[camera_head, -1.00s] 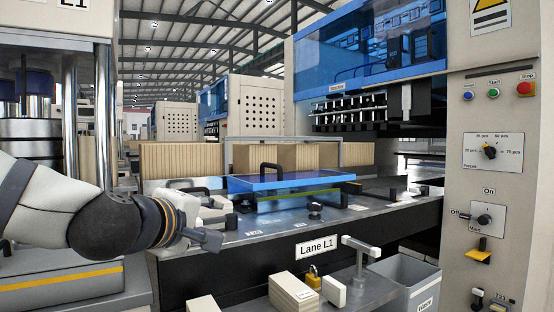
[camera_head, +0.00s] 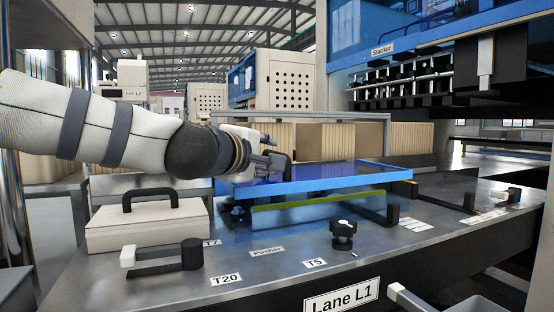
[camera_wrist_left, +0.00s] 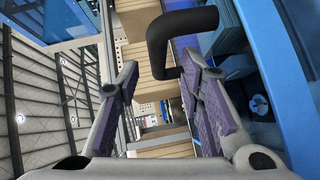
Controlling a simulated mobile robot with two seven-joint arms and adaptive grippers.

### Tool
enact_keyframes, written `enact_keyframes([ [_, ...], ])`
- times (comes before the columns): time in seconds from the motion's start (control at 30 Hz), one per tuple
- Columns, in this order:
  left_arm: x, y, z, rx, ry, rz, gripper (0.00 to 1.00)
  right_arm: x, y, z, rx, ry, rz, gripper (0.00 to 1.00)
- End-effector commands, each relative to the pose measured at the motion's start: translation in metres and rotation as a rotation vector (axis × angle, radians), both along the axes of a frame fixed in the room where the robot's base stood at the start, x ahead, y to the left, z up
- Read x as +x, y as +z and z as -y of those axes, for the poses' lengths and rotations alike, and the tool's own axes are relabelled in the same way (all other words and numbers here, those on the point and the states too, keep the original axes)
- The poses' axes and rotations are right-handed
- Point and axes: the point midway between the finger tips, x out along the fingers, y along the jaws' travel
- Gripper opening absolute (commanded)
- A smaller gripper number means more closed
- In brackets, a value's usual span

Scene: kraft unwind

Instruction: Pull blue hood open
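In the head view the handle is mostly hidden by my left gripper (camera_head: 270,152), which is at the hood's left end. In the wrist view the left gripper (camera_wrist_left: 158,70) is open, its purple-padded fingers apart. Part of the handle shows between and beyond the fingertips, nearer the right finger; I cannot tell whether they touch. My right gripper is not in view.
A beige box lid (camera_head: 150,225) with a black handle and a black latch (camera_head: 190,253) are on the deck at left. A black knob (camera_head: 343,233) stands in front of the hood. Brown board stacks (camera_head: 325,140) are behind; the blue stacker (camera_head: 410,45) overhangs at right.

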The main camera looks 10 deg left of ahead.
Motion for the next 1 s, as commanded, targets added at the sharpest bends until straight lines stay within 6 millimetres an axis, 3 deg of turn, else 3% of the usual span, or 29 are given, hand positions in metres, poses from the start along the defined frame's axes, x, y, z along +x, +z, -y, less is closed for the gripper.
enact_keyframes([
  [0.03,0.013,-0.008,0.002,0.002,0.001,-0.008,0.35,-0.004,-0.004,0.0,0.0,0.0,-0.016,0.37],
  [0.2,0.037,-0.007,0.007,0.001,-0.001,-0.002,0.35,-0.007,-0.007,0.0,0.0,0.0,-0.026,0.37],
  [0.53,0.043,-0.004,0.008,0.0,-0.001,0.003,0.35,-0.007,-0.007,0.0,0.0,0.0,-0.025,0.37],
  [0.7,0.043,-0.004,0.008,0.0,-0.001,0.003,0.0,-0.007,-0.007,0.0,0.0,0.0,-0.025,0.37],
  [1.0,0.044,-0.004,0.008,0.001,-0.001,0.003,0.0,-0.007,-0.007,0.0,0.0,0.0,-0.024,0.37],
])
